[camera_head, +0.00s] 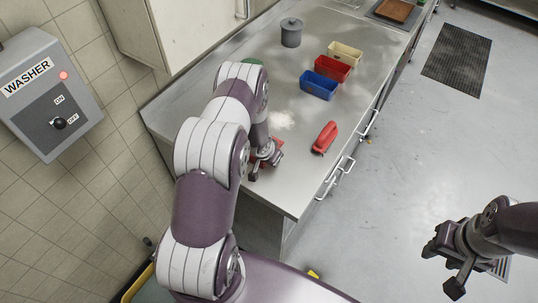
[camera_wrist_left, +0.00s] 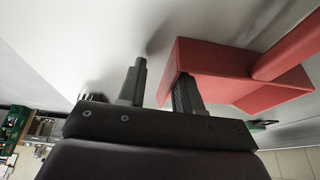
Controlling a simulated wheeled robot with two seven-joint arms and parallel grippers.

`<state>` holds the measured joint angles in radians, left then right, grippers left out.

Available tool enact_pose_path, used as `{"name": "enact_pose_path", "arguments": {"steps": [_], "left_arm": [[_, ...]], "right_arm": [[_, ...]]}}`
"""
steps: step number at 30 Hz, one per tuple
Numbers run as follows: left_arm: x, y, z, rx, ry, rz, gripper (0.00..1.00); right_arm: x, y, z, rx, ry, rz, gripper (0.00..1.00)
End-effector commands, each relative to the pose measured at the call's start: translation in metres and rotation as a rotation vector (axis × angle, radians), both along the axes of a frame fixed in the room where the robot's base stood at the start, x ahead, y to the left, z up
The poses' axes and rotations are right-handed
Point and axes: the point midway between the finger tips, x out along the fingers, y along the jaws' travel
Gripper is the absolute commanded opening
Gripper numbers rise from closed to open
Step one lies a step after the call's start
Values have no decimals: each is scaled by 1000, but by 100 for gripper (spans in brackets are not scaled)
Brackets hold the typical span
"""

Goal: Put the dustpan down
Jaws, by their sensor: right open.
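The red dustpan (camera_head: 277,145) is at the near end of the steel counter, partly hidden by my left gripper (camera_head: 264,166). In the left wrist view the dustpan (camera_wrist_left: 215,62) fills the right side, its handle running to the upper right. My left fingers (camera_wrist_left: 160,88) are spread. The right finger overlaps the pan, and its side edge shows between the fingers, with a gap to the left finger. I cannot tell whether the right finger touches it. My right gripper (camera_head: 443,270) is open and empty over the floor.
A white powder patch (camera_head: 282,119) lies beside the dustpan. Blue (camera_head: 319,87), red (camera_head: 333,67) and cream (camera_head: 345,53) bins and a grey pot (camera_head: 291,32) stand farther back. A washer switch box (camera_head: 45,95) is on the wall.

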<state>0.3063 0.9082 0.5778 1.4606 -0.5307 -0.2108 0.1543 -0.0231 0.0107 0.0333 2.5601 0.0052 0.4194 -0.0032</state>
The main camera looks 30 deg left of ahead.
Motion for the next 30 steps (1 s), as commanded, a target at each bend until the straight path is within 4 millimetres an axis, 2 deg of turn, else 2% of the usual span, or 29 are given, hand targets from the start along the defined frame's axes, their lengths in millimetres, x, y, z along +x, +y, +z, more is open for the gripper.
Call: {"name": "enact_pose_path", "arguments": {"steps": [1, 5, 15, 20, 22, 23, 24, 26, 27, 30], "left_arm": [[0, 0, 7, 1, -2, 0, 34], [-8, 1, 25, 1, -4, 2, 34], [-37, 0, 98, 1, -5, 1, 34], [-45, -3, 120, 8, -1, 2, 34], [-54, -17, 154, 38, 27, 16, 34], [-63, -28, 175, 51, 46, 25, 34], [-81, -45, 201, 60, 83, 39, 34], [-115, -70, 231, 50, 139, 53, 34], [-138, -85, 245, 35, 176, 56, 34], [-181, -112, 265, -8, 242, 54, 34]], "right_arm": [[0, 0, 4, 0, -1, 0, 43], [0, 0, -3, 0, 0, 0, 43], [0, 0, -2, 0, 0, 0, 43], [0, 0, 0, 0, 0, 0, 43], [0, 0, 0, 0, 0, 0, 43], [0, 0, 0, 0, 0, 0, 43], [0, 0, 0, 0, 0, 0, 43], [0, 0, 0, 0, 0, 0, 43], [0, 0, 0, 0, 0, 0, 43], [0, 0, -1, 0, 0, 0, 43]]}}
